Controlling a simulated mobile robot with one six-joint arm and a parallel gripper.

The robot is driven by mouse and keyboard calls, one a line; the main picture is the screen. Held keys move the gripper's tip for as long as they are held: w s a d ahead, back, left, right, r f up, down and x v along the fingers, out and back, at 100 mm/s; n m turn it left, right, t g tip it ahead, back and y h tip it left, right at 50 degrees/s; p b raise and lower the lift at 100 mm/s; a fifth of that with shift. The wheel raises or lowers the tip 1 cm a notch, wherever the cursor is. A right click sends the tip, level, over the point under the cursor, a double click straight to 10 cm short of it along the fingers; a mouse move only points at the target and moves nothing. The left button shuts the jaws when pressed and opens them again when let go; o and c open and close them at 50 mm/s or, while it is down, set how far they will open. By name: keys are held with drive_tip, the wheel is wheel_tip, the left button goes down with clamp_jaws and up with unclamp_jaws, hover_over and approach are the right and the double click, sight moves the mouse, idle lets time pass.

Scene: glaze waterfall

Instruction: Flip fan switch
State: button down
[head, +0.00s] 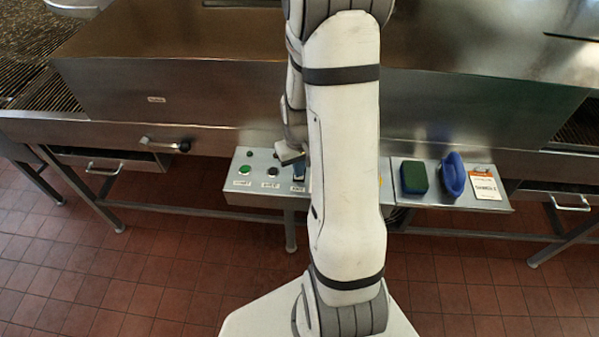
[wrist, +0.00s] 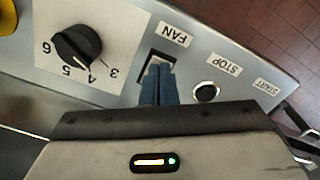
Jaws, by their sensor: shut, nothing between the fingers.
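The fan switch (wrist: 161,56) sits in a rectangular cutout beside the FAN label (wrist: 171,34) in the wrist view. My gripper (wrist: 158,78) is shut and empty, with its blue-grey fingertips over that cutout. The fingers hide most of the switch, so its position and any contact cannot be told.
A black numbered dial (wrist: 78,44) and a black STOP button (wrist: 205,91) flank the switch. A green START button (head: 245,169) is at the panel's left. A sponge (head: 414,178), a blue holder (head: 453,175) and a tag (head: 484,186) lie on the right shelf.

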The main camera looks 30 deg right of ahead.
drive_tip(key=shift+f+b, duration=0.3)
drive_tip(key=shift+f, duration=0.1)
drive_tip(key=shift+r+p, duration=2.5)
drive_tip(key=shift+r, duration=1.05)
wheel_tip(320, 180, up, 5)
hover_over(292, 183)
drive_tip(key=s+a+r+t, duration=0.1)
drive_tip(key=s+a+r, duration=0.3)
drive_tip(key=s+r, duration=0.2)
drive_tip(key=s+a+r+t, duration=0.2)
drive_tip(key=s+a+r, duration=0.3)
drive_tip(key=r, duration=0.4)
drive_tip(key=shift+s+a+n, duration=0.25)
drive_tip(key=shift+s+n, duration=0.15)
drive_tip(key=shift+s, duration=0.1)
